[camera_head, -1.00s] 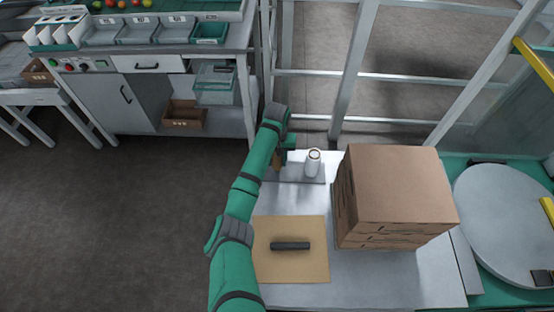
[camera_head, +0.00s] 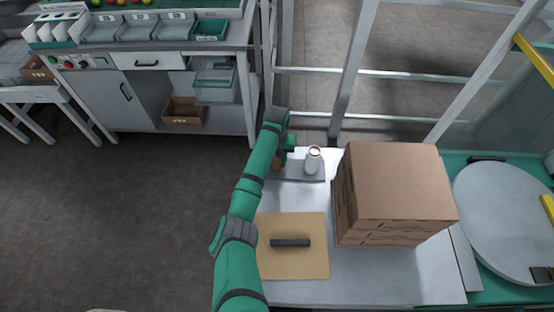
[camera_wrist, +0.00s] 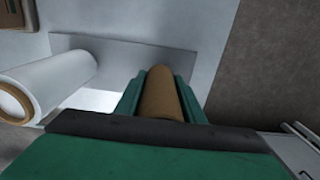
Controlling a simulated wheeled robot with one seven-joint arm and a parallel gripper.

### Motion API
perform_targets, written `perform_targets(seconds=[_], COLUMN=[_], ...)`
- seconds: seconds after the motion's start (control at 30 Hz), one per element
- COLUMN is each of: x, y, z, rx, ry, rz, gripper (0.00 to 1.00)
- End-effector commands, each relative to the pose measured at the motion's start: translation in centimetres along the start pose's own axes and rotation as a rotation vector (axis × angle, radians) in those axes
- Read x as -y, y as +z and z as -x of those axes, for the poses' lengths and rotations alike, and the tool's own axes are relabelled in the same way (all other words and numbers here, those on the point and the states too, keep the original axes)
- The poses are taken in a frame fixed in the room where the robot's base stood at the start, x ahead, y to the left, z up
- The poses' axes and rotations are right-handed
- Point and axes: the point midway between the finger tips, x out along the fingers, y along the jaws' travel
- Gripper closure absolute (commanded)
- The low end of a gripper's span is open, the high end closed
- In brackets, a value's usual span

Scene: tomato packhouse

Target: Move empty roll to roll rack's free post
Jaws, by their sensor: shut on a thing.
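My gripper (camera_wrist: 160,100) is shut on the empty roll, a bare brown cardboard core (camera_wrist: 160,92), with a green finger on each side. In the head view the empty roll (camera_head: 277,161) is mostly hidden by my arm. It is at the left end of the roll rack, a grey base plate (camera_head: 302,174) at the table's back edge. A full white roll (camera_head: 313,163) stands on the rack to the right, apart from my gripper; it also shows in the wrist view (camera_wrist: 50,78). The free post is not visible, and I cannot tell whether the core is around it.
A large cardboard box stack (camera_head: 395,195) stands right of the rack. A brown mat (camera_head: 270,265) with a dark bar (camera_head: 290,243) lies in front. A grey round turntable (camera_head: 510,220) is at the right. A metal frame (camera_head: 355,70) rises behind the table.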

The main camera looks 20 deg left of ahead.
Motion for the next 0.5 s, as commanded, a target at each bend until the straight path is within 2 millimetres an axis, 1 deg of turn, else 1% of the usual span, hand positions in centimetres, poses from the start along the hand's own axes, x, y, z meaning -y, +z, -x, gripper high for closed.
perform_targets(seconds=[0.1,0.37,0.4,0.47,0.5], x=[0.01,0.02,0.02,0.02,0.02], y=[-0.01,-0.02,-0.02,-0.02,-0.02], z=[-0.34,-0.40,-0.40,-0.40,-0.39], rx=[0.000,-0.001,-0.001,-0.001,-0.001], ry=[0.000,0.000,0.000,0.000,0.000], rz=[0.000,0.000,0.000,0.000,0.000], gripper=[0.83,0.83,0.58,0.44,0.43])
